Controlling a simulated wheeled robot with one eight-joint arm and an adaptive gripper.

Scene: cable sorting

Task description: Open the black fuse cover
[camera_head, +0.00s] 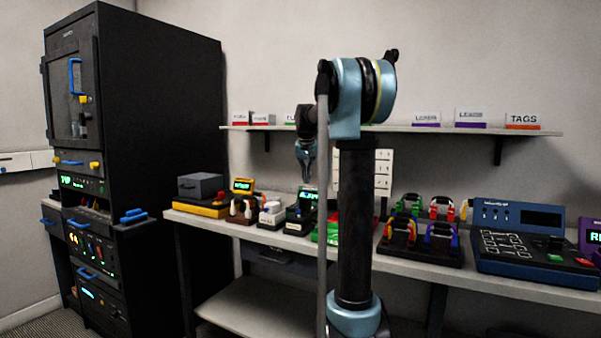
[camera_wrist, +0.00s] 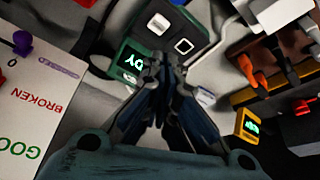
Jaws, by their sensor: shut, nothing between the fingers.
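A dark, closed box (camera_head: 200,186) sits on a yellow base (camera_head: 200,208) at the left end of the workbench. It may be the black fuse cover, but I cannot read any label on it. My gripper (camera_head: 306,176) points down above the bench, to the right of this box and apart from it. In the wrist view my gripper (camera_wrist: 163,62) has its fingers together, with nothing between them. Behind the fingertips is a dark tester (camera_wrist: 150,40) with a lit green display, partly hidden by them. A dark block (camera_wrist: 306,134) shows at the wrist view's right edge.
A black cabinet (camera_head: 165,120) with blue handles stands left of the bench. A shelf (camera_head: 400,129) with labelled boxes runs above it. A connector rack (camera_head: 420,250) and a blue console (camera_head: 530,235) stand to the right. Small devices crowd the bench below my gripper.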

